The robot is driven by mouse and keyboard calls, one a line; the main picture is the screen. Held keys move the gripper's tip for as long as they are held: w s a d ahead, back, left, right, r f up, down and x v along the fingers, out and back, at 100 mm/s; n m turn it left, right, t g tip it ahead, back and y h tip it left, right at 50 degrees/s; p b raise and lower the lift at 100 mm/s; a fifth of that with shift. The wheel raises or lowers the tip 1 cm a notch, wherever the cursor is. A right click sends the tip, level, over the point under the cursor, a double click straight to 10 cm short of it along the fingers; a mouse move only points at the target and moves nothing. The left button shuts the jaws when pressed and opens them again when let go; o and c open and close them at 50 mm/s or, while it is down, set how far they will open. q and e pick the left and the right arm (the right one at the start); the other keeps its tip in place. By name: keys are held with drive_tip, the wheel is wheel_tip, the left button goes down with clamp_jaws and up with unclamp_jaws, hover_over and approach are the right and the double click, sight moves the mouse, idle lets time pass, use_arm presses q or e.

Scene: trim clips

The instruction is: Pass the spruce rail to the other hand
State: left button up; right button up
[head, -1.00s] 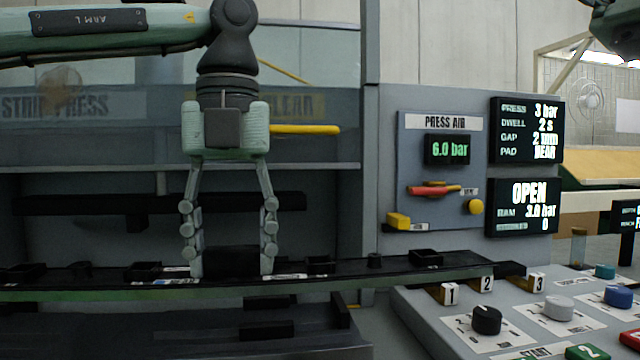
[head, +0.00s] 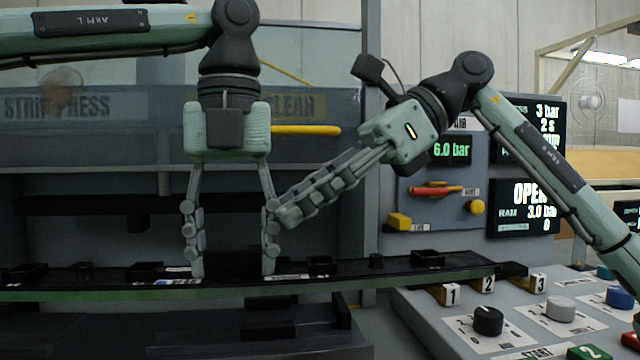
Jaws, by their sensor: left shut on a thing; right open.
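The spruce rail (head: 390,279) is a long dark strip with a green front edge and black fittings along its top. It lies nearly level across the lower left and middle of the head view. My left gripper (head: 232,270) points down and is shut on a black block on the rail. My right gripper (head: 285,216) comes in from the right, slanting down to the left above the rail. It is open and empty, its fingers seen nearly edge-on. Its tips overlap my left gripper's right finger in the picture; I cannot tell whether they touch.
The press (head: 90,215) stands behind the rail, with a yellow handle (head: 305,130). At the right are a pressure panel (head: 447,205), a screen reading OPEN (head: 523,210) and a sloped console with knobs (head: 488,319). The rail's right end is close to the numbered tags (head: 452,294).

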sight(231, 248)
drive_tip(key=x, duration=0.9)
drive_tip(key=shift+s+a, duration=0.1)
drive_tip(key=shift+a, duration=0.2)
clamp_jaws()
use_arm(q)
drive_tip(key=o, duration=1.5)
